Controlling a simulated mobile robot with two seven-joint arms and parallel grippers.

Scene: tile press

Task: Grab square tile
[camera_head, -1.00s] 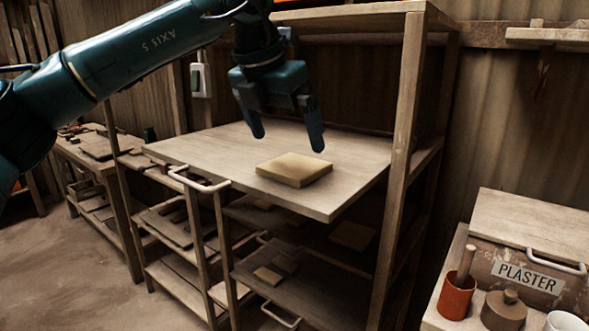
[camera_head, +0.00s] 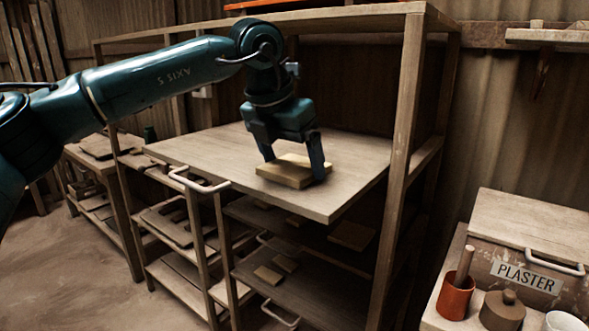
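The square tile (camera_head: 288,176) is a flat tan block lying on the wooden pull-out board (camera_head: 215,157) of the rack, near its front right part. My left gripper (camera_head: 293,169) is lowered over the tile, pointing down. Its fingers are apart, one at the tile's back left side and one at its right side. The right finger overlaps the tile's right edge in the picture. I cannot tell whether the fingers touch the tile. My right gripper is not in view.
Rack posts (camera_head: 397,160) stand right of the board. Lower shelves hold more tiles (camera_head: 351,235). A side table at lower right carries a red cup (camera_head: 456,297), a lidded pot (camera_head: 503,310) and a plaster box (camera_head: 525,273). A workbench (camera_head: 88,158) stands at left.

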